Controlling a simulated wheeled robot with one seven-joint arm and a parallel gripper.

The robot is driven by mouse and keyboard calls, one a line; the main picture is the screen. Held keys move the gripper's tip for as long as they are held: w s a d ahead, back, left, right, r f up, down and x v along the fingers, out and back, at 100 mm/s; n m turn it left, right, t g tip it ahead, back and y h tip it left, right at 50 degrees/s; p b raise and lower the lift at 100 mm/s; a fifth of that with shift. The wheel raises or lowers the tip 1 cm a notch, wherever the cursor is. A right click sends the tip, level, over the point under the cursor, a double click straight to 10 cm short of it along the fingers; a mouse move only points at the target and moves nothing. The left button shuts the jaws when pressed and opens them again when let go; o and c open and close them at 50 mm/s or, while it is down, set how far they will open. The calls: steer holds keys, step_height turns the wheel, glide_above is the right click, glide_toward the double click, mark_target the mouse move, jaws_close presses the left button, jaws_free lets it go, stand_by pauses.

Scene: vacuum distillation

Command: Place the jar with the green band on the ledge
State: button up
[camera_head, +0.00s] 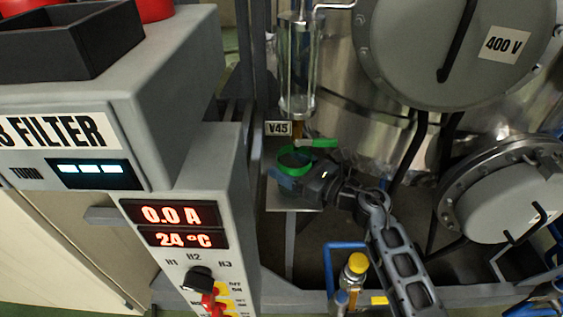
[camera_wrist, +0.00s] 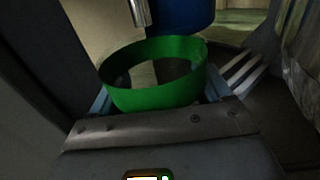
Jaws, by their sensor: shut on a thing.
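The jar with the green band (camera_head: 296,159) is below a glass vessel and a spout, near the V45 label. In the wrist view its green band (camera_wrist: 155,95) fills the middle, with the jaws on either side. My gripper (camera_head: 290,170) is shut on the jar, reaching in from the right. A small grey metal ledge (camera_head: 279,198) shows beneath the jar and gripper. I cannot tell whether the jar's base touches the ledge, as my gripper hides it.
A green valve handle (camera_head: 321,143) is just above and right of the jar. The glass vessel (camera_head: 297,75) hangs above. The grey control cabinet (camera_head: 185,170) stands close on the left. A large steel tank (camera_head: 375,125) is behind. A yellow-capped fitting (camera_head: 356,264) is below.

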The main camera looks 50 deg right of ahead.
steer(key=shift+f, duration=0.1)
steer(key=o, duration=1.1)
